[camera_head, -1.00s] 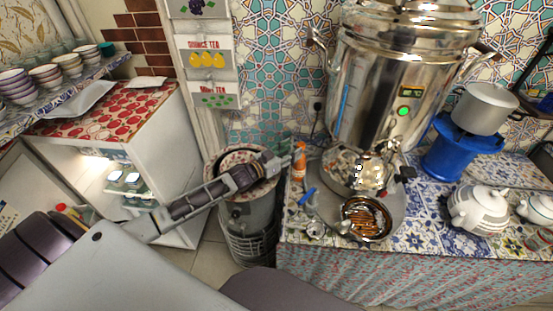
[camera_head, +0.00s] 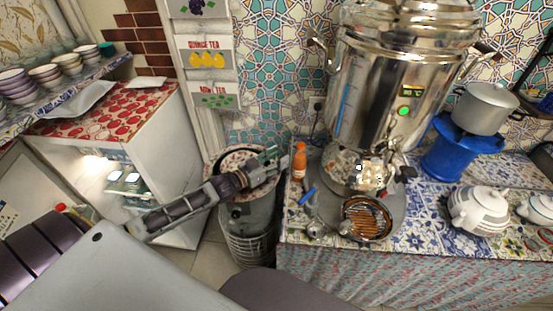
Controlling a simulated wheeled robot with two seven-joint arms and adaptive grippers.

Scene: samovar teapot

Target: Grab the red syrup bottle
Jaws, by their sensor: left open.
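The red syrup bottle, which looks orange-red (camera_head: 299,163), stands upright at the left end of the tiled counter, left of the big samovar. My left gripper (camera_head: 280,162) reaches in from the left above the bin and points at the bottle. It is open and empty, with its tips just left of the bottle. A small gap seems to show between them, and I cannot tell the exact depth. My right gripper is not in view.
A blue object (camera_head: 307,195) lies in front of the bottle. A grey bin (camera_head: 250,220) stands below my left arm. White teapots (camera_head: 478,209) stand at the right.

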